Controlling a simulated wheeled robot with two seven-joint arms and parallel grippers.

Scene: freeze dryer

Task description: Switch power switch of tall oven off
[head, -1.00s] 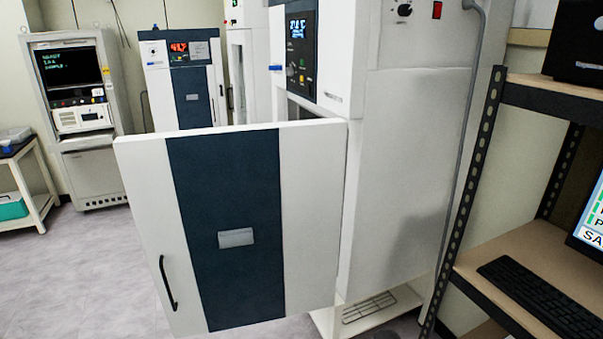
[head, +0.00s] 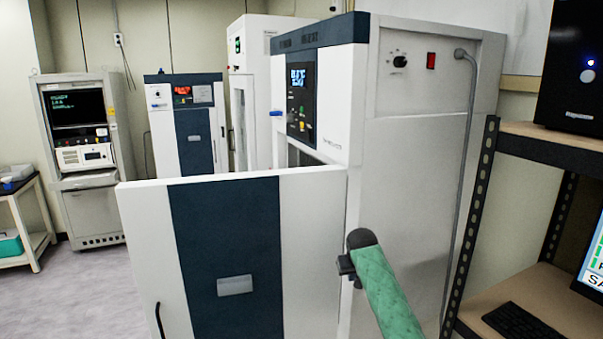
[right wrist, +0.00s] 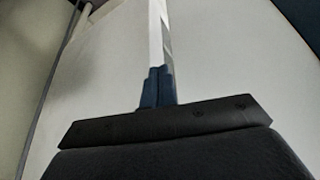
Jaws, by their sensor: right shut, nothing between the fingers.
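The tall oven (head: 410,140) stands in the middle of the head view with its door (head: 310,215) swung wide open towards the left. Its red power switch (head: 431,60) sits high on the right side panel, beside a black knob (head: 399,61). I cannot tell the switch's position. My right gripper (head: 345,268) is low in front of the oven, well below the switch and apart from it. In the right wrist view its blue fingers (right wrist: 157,86) are together and empty, with pale panels behind them. My left gripper is not in view.
A metal shelf (head: 480,215) with a black computer box (head: 575,65) and a keyboard (head: 520,322) stands close on the right. A grey hose (head: 468,130) runs down the oven's side. Other machines (head: 85,160) stand at the back left. Floor (head: 80,295) is clear at left.

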